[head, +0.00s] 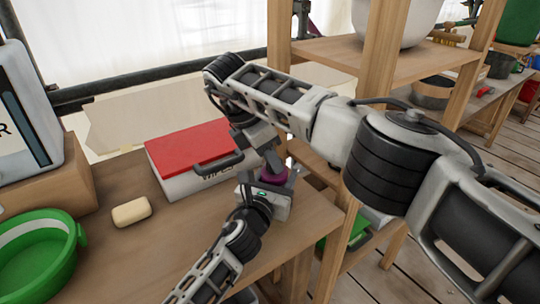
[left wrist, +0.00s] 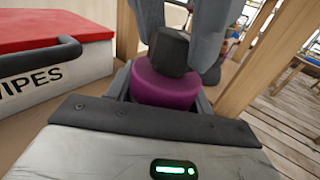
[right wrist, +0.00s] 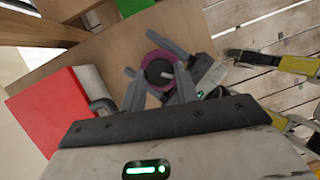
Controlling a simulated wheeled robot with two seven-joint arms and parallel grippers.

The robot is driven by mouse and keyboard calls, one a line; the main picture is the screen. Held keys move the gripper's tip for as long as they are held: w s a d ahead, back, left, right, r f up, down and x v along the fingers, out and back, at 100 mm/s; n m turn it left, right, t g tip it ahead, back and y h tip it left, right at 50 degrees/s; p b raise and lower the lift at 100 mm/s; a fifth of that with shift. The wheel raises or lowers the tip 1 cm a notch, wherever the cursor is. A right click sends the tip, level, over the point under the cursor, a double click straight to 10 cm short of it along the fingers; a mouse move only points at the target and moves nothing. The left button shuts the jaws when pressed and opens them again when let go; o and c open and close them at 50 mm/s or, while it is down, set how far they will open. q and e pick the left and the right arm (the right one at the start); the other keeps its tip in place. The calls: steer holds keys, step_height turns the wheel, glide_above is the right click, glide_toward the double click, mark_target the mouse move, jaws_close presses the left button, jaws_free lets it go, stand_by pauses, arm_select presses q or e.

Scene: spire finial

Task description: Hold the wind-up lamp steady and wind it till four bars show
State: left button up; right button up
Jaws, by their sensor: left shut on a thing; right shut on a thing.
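The wind-up lamp (head: 278,174) is a small purple body at the right part of the table. In the left wrist view its purple side (left wrist: 165,88) shows below a dark knob (left wrist: 168,50). My left gripper (head: 270,180) is shut around the purple body from the near side. My right gripper (head: 271,158) comes down from above and is shut on the dark knob. In the right wrist view the knob (right wrist: 158,72) lies inside the purple ring, with a small pale piece beside it. The lamp looks upright. No charge bars can be read on it.
A white wipes box with a red lid (head: 195,145) stands just left of the lamp. A soap bar (head: 131,212) and a green basin (head: 38,255) lie further left. A wooden shelf (head: 400,62) stands close behind and right. The table's right edge is near.

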steer(key=o, duration=1)
step_height(320, 180, up, 10)
